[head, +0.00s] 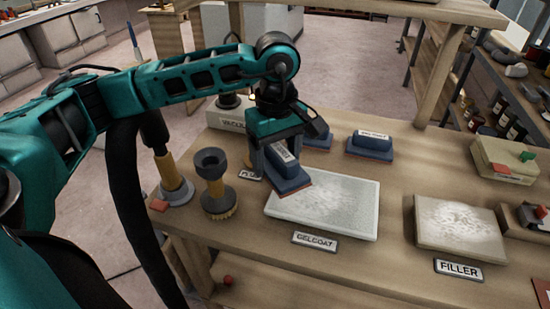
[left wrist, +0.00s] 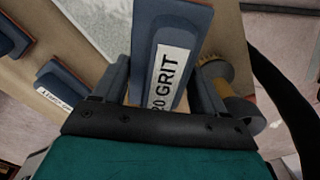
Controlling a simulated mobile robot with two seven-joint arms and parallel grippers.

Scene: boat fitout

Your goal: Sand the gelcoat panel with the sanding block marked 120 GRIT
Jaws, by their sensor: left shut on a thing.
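The gelcoat panel (head: 325,208) is a white, scuffed slab on the wooden bench, with a GELCOAT label (head: 315,242) at its front edge. My left gripper (head: 277,160) is shut on a blue sanding block (head: 289,178) at the panel's back left corner. The block is tilted in the head view; I cannot tell whether it touches the panel. In the left wrist view the held block (left wrist: 172,50) sits between the fingers, and its label reads "20 GRIT", its start hidden. My right gripper is not in view.
Two other blue sanding blocks stand behind the panel, one at right (head: 370,145) and one nearer the gripper (head: 318,140). A round brush (head: 215,185) stands left of the panel. A filler panel (head: 461,225) lies to the right, with bare bench between.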

